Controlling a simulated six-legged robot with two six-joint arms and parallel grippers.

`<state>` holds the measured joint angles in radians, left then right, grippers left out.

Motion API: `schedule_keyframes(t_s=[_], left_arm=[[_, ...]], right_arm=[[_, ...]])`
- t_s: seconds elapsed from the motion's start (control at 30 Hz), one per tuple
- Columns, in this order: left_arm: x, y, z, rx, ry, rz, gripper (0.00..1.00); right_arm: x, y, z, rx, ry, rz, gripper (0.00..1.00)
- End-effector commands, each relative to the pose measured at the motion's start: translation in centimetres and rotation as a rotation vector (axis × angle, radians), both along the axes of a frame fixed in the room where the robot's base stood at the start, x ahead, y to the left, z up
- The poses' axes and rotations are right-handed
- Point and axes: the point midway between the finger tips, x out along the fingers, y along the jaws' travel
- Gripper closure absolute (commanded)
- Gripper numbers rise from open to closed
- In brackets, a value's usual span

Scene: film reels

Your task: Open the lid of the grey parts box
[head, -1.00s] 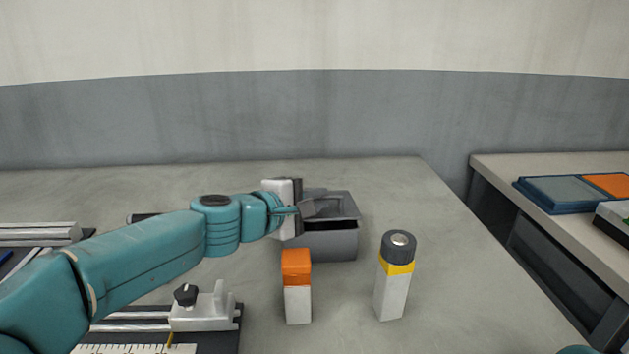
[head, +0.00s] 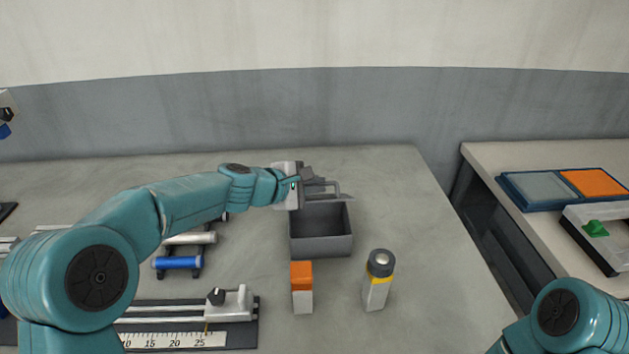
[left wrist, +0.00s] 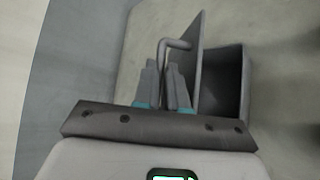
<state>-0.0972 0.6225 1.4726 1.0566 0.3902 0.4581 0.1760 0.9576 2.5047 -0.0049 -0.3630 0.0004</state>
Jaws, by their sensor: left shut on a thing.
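The grey parts box (head: 322,246) stands on the table in the middle of the head view, its dark inside showing. Its lid (head: 325,196) is raised at the far side of the box. In the left wrist view the lid (left wrist: 206,62) stands up from the box (left wrist: 243,85), with a bent handle (left wrist: 176,45) on it. My left gripper (head: 312,182) is shut on the lid's handle; in the left wrist view its fingers (left wrist: 163,84) are around the handle. My right arm shows at the lower right of the head view, its gripper out of view.
An orange-topped white block (head: 302,288) and a white bottle with a dark grey top (head: 378,280) stand in front of the box. A ruler slide (head: 232,304) and a blue roller (head: 178,262) lie to the left. A side table at right holds a blue tray (head: 530,205).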

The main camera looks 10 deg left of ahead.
Motion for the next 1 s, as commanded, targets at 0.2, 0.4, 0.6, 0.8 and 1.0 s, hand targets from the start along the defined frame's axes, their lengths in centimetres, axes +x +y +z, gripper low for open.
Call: schedule_keyframes(t_s=[0.2, 0.4, 0.6, 0.8, 1.0], left_arm=[[0.2, 0.2, -0.2, 0.003, 0.003, 0.003, 1.00], [0.2, 0.2, -0.2, 0.003, 0.003, 0.003, 1.00], [0.2, 0.2, -0.2, 0.003, 0.003, 0.003, 0.78], [0.2, 0.1, -0.1, 0.002, 0.001, 0.002, 0.78], [-0.9, 1.2, 0.8, 0.002, -0.002, 0.004, 0.78]], right_arm=[[0.0, 0.0, 0.2, 0.000, 0.000, 0.000, 0.57], [0.0, 0.0, 0.2, 0.000, 0.000, 0.000, 0.57], [0.0, 0.0, 0.2, 0.000, 0.000, 0.000, 0.57], [0.0, 0.0, 0.2, 0.000, 0.000, 0.000, 0.57], [0.0, 0.0, -0.1, 0.000, 0.000, 0.000, 0.57]])
